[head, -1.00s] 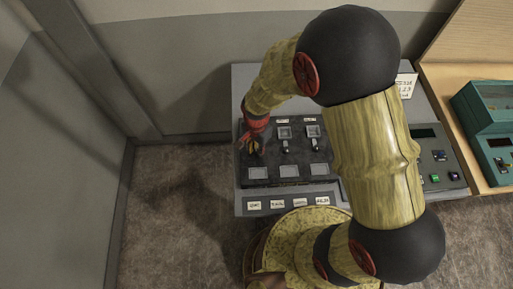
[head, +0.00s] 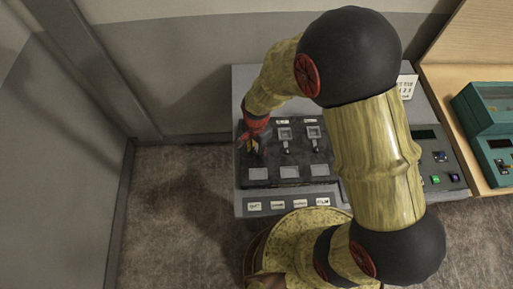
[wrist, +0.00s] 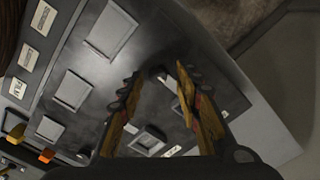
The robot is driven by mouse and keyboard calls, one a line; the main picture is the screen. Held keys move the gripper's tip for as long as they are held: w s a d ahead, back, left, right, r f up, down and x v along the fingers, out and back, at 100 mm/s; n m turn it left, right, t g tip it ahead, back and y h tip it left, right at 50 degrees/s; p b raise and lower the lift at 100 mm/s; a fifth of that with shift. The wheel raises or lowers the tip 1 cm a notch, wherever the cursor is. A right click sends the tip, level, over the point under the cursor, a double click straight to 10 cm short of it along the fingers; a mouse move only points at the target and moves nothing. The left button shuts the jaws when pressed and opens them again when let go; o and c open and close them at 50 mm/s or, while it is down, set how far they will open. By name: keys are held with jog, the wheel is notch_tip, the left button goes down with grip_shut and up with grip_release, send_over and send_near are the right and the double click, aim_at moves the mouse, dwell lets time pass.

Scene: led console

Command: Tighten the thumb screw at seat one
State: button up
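The black console panel (head: 270,182) has three seats side by side. Seats two and three each show a square frame, such as the one at the middle seat (head: 284,133), with a small upright screw or lever (head: 287,147) below it. My gripper (head: 252,146) is low over the leftmost seat and hides most of it. In the wrist view my gripper (wrist: 158,82) has its two fingers apart. A small dark knob (wrist: 158,74), perhaps the thumb screw, shows near the gap between the fingertips. I cannot tell whether the fingers touch it.
Pale square plates (head: 289,172) line the panel's front, with small labels (head: 276,205) on the grey console edge. To the right are a button box (head: 437,165) and a teal device (head: 490,130) on a wooden surface. A wall stands behind the console.

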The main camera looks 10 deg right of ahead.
aim_at(257, 152)
dwell(0.3)
notch_tip(257, 152, up, 12)
dwell(0.5)
jog(key=shift+s, duration=0.1)
dwell(0.4)
